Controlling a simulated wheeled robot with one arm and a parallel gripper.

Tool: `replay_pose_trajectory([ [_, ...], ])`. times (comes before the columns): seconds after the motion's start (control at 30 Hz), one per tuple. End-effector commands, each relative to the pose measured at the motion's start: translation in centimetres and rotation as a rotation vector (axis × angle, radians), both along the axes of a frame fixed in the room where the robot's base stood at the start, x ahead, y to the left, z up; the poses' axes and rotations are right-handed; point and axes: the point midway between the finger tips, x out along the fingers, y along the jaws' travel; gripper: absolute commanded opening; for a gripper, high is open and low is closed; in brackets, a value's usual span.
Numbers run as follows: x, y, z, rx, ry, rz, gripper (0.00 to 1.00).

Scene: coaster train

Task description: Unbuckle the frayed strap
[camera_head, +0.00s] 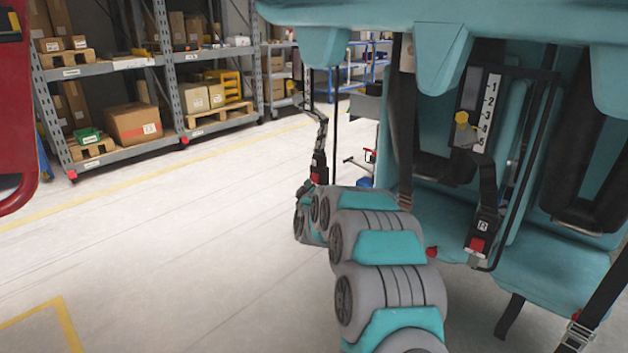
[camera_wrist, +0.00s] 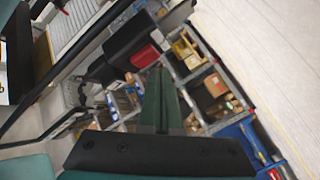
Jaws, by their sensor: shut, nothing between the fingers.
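A black buckle with a red button (camera_head: 317,172) hangs on a dark strap (camera_head: 321,130) at the far seat, just beyond my arm's end. In the wrist view a black buckle with a red button (camera_wrist: 145,57) is close ahead. My gripper (camera_wrist: 164,76) is shut and empty, its teal tips just below and right of that button; I cannot tell whether they touch. My fingers are hidden in the head view. A second buckle with a red button (camera_head: 477,243) hangs on a strap at the nearer seat. I cannot make out fraying on any strap.
Teal seats (camera_head: 550,270) and a dark bar frame the right side. Shelves with boxes (camera_head: 135,122) stand at the back left. The floor (camera_head: 180,235) at left is clear.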

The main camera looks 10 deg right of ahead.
Motion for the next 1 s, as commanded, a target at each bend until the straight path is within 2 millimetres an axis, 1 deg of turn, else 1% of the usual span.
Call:
replay_pose_trajectory([
  [0.37,0.01,-0.01,-0.01,0.000,0.000,0.000,0.00],
  [0.7,0.46,-0.70,0.00,0.000,0.001,-0.001,0.00],
  [1.0,0.49,-0.70,0.02,0.000,0.000,0.000,0.00],
])
